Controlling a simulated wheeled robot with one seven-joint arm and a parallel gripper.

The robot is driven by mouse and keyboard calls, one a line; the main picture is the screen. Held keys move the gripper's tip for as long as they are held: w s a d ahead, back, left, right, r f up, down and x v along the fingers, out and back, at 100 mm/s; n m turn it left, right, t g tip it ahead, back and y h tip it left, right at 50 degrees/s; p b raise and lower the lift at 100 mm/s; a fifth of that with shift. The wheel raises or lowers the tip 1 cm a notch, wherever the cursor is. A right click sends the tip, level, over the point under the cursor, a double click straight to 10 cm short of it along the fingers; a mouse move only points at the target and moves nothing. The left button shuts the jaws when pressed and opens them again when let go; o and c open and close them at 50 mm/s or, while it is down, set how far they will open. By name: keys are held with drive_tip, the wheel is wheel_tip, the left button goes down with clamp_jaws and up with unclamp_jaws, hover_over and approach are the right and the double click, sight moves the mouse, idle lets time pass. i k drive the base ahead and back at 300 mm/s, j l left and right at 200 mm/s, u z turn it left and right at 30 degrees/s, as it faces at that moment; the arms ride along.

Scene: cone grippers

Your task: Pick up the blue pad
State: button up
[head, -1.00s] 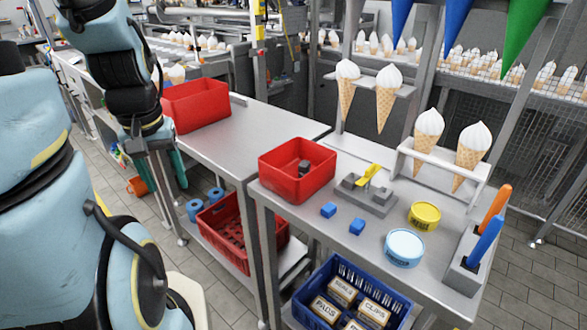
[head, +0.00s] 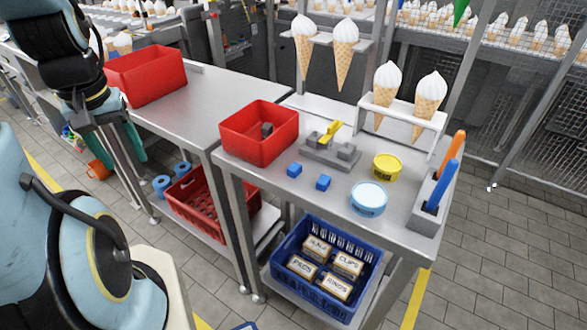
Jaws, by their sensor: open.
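A red bin (head: 258,143) stands left of the blocks. A yellow tin (head: 387,167) and a light-blue tin (head: 369,198) stand to their right, with a grey holder (head: 428,215) beyond. Another red bin (head: 147,77) is on the left table. A blue crate (head: 278,262) with labelled boxes sits below.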

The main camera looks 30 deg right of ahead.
sight(294, 171)
drive_tip(key=i+j+z, duration=0.75)
drive_tip(key=j, duration=0.15)
